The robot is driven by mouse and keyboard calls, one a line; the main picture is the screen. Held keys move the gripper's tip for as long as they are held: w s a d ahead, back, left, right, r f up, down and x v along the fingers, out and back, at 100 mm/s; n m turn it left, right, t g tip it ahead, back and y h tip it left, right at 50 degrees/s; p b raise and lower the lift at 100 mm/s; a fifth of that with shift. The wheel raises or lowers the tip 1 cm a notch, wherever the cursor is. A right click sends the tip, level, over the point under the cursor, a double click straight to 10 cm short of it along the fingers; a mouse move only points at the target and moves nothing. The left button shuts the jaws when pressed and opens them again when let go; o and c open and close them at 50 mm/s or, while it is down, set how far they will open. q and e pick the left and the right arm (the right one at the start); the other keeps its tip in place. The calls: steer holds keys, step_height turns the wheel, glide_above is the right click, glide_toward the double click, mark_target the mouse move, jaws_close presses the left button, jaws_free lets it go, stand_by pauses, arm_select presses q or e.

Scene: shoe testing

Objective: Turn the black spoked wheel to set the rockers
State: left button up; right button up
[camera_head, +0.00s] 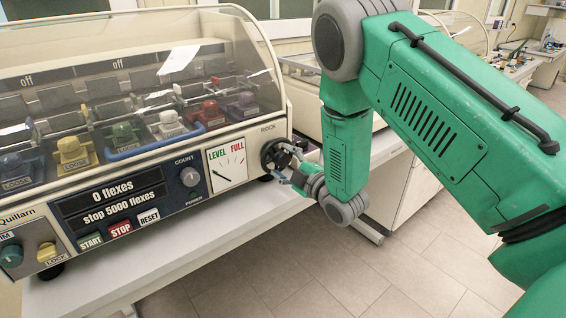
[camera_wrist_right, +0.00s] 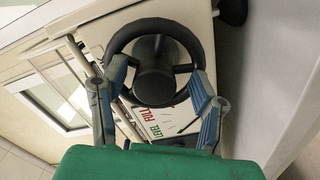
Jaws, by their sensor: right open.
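The black spoked wheel (camera_head: 277,155) sits at the right end of the machine's front, under the word ROCK. It fills the upper middle of the right wrist view (camera_wrist_right: 155,70), with its hub and spokes showing. My right gripper (camera_head: 290,172) is at the wheel. In the right wrist view its two blue-padded fingers (camera_wrist_right: 158,88) are apart, one at each side of the wheel's lower rim; I cannot tell whether they touch it. The LEVEL/FULL dial (camera_head: 227,164) beside the wheel has its needle toward LEVEL. My left gripper is not in view.
The shoe-testing machine (camera_head: 130,200) has a clear cover over several coloured clamps, a display reading 0 flexes, and START, STOP and RESET buttons. It stands on a white bench (camera_head: 160,262). Open tiled floor (camera_head: 330,275) lies in front. Another bench (camera_head: 410,190) stands behind my right arm.

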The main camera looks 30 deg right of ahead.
steer(key=shift+s+r, duration=0.1)
steer(key=shift+s, duration=0.25)
steer(key=s+d, duration=0.1)
steer(key=s, duration=1)
